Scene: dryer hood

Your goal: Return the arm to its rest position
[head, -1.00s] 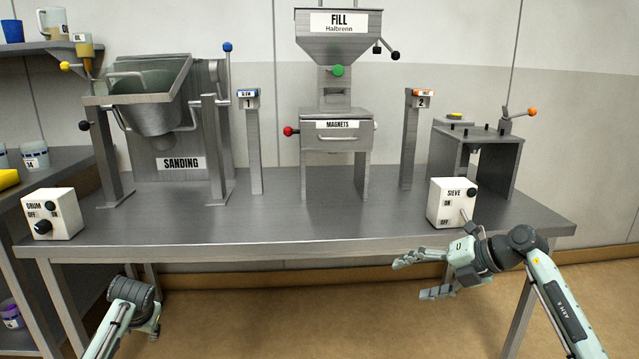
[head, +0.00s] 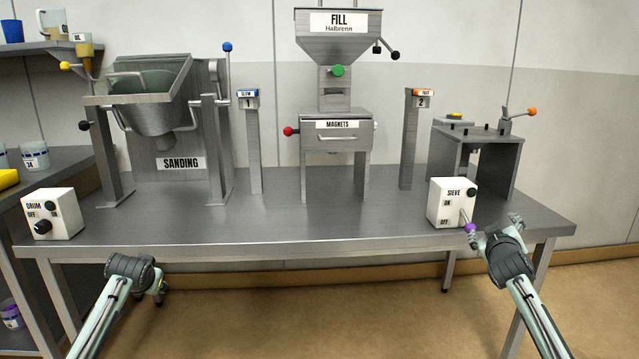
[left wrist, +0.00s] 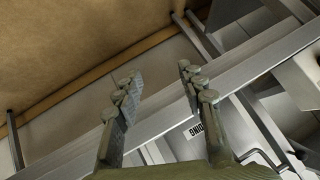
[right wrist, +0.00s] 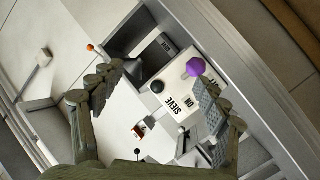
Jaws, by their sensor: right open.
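My right gripper (head: 497,226) is at the table's front right edge, just right of the white SIEVE box (head: 452,203). In the right wrist view, this gripper (right wrist: 158,80) is open and empty. The purple knob (right wrist: 195,67) of the SIEVE lever shows near its right fingertip; I cannot tell whether they touch. In the head view the purple knob (head: 470,228) hangs low at the box's right side. My left gripper is mostly hidden behind its wrist in the head view, below the table's front left edge. In the left wrist view, this gripper (left wrist: 157,80) is open and empty.
The steel table (head: 300,225) bears the white DRUM box (head: 52,214), SANDING drum (head: 150,120), MAGNETS unit (head: 337,150), posts 1 (head: 252,145) and 2 (head: 411,145), and a stand (head: 490,150) with an orange-knobbed lever. The table's front middle is clear.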

